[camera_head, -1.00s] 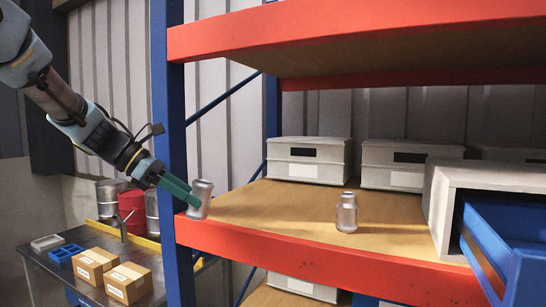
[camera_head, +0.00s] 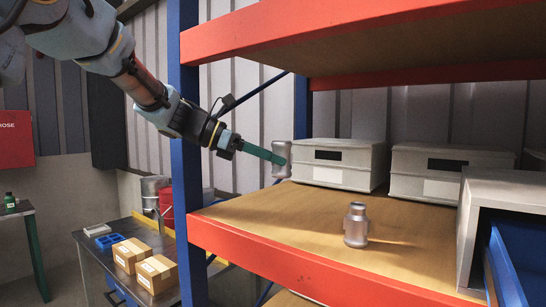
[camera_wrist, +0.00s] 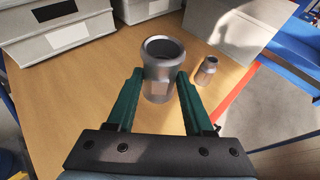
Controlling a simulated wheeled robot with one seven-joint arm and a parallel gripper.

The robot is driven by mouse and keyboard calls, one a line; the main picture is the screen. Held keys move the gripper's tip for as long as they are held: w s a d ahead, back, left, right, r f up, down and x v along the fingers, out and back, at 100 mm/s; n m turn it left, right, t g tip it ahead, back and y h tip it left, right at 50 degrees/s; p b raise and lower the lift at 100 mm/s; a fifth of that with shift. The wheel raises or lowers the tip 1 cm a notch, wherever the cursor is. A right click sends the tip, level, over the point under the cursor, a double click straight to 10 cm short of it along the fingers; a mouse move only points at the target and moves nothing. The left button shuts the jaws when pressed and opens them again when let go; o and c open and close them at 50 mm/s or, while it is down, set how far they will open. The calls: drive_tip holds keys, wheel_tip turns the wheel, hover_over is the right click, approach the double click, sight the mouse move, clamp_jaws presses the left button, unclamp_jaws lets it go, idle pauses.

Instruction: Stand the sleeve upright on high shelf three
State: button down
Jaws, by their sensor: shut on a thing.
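A grey metal sleeve (camera_head: 281,155) is held at the far left of the shelf in the head view. It looks about upright there, and its open top ring faces the camera in the wrist view (camera_wrist: 162,88). My gripper (camera_head: 274,158) has green fingers, shut on the sleeve from its two sides, as the wrist view also shows (camera_wrist: 160,76). The wooden shelf (camera_head: 285,222) with an orange front beam lies below. I cannot tell whether the sleeve's base touches the wood.
A second metal piece (camera_head: 356,226) with a narrower neck stands upright nearer the shelf front. Grey lidded boxes (camera_head: 341,178) line the back. A grey housing (camera_head: 475,215) and blue bin (camera_head: 508,262) stand at right. A blue upright (camera_head: 187,150) bounds the left.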

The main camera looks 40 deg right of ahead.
drive_tip(key=shift+f+b, duration=2.9)
drive_tip(key=shift+f, duration=2)
drive_tip(key=shift+f+b, duration=0.4)
drive_tip(key=shift+f, duration=0.3)
drive_tip(key=shift+c, duration=1)
unclamp_jaws()
drive_tip(key=shift+a, duration=0.1)
drive_tip(key=b+v, duration=0.2)
drive_tip(key=v, duration=0.8)
drive_tip(key=shift+w+a+r+b, duration=0.2)
drive_tip(key=shift+w+a+b, duration=0.1)
drive_tip(key=shift+b, duration=0.1)
